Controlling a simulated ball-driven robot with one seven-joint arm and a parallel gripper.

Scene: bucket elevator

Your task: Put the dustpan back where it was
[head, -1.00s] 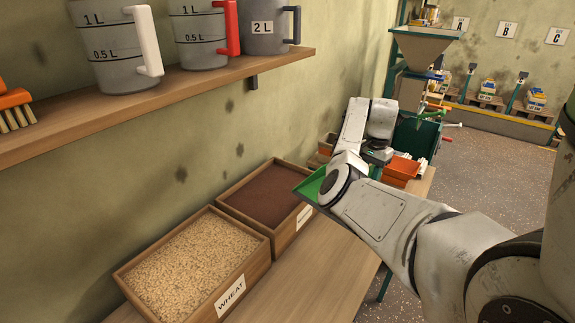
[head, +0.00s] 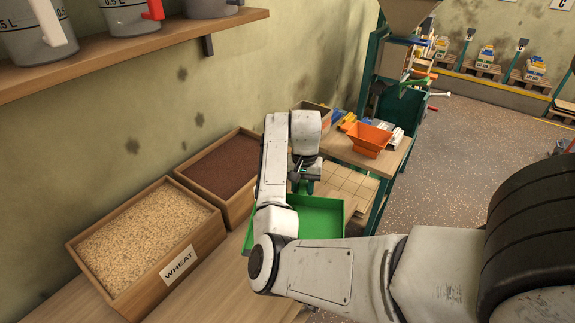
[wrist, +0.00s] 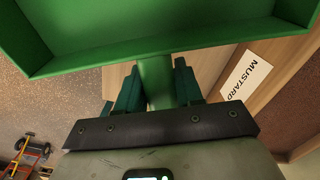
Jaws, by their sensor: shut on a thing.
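The green dustpan (head: 322,214) shows in the head view beside the mustard box, partly hidden behind my arm. In the wrist view its green pan (wrist: 150,45) fills the top, and its round handle (wrist: 155,82) runs down between the fingers. My gripper (wrist: 157,88) is shut on the handle, with a dark green finger on each side. In the head view my gripper (head: 303,180) hangs from the wrist at the pan's far side, its fingers small and partly hidden.
A wheat box (head: 200,245) and a mustard box (head: 185,182) stand on the wooden bench along the wall. A shelf (head: 120,58) with measuring jugs is above. An orange hopper-like container (head: 368,138) sits on the farther table. Open floor (head: 470,150) lies to the right.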

